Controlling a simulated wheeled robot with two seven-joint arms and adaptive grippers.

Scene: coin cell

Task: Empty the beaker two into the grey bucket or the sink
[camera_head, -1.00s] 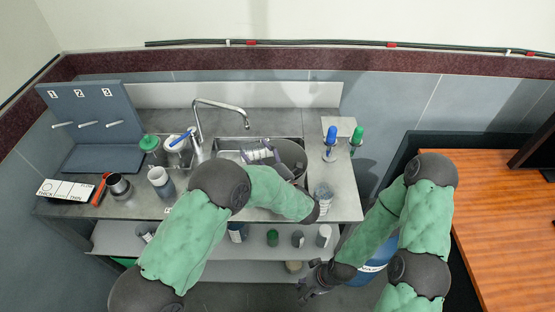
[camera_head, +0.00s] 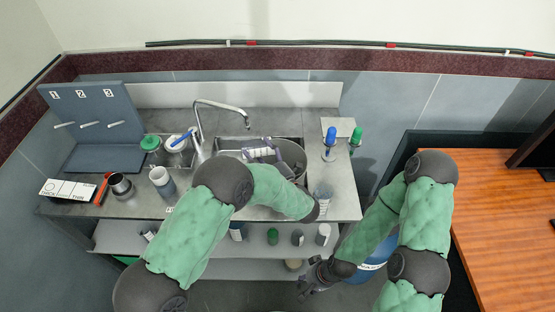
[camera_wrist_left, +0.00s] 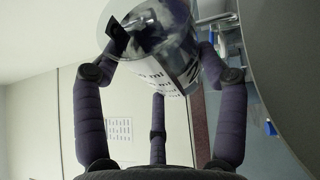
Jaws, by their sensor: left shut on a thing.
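Beaker two (camera_wrist_left: 165,48) is a clear beaker with a white printed label and something dark in it, in the left wrist view. My left gripper (camera_wrist_left: 155,70) is shut around it, with fingers on both sides. In the head view the beaker (camera_head: 260,151) lies tipped over the sink (camera_head: 228,145), beside the grey bucket (camera_head: 294,157) standing in it. I cannot tell whether liquid is running out. My left forearm hides the front of the sink. My right gripper (camera_head: 314,280) hangs low in front of the counter, away from the beaker; its finger opening is unclear.
A tap (camera_head: 222,104) arches over the sink. A green-lidded jar (camera_head: 151,145) and a white cup (camera_head: 160,178) stand to the left. A clear vessel (camera_head: 323,192) and capped bottles (camera_head: 330,145) stand to the right. A blue drum (camera_head: 371,267) is near my right arm.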

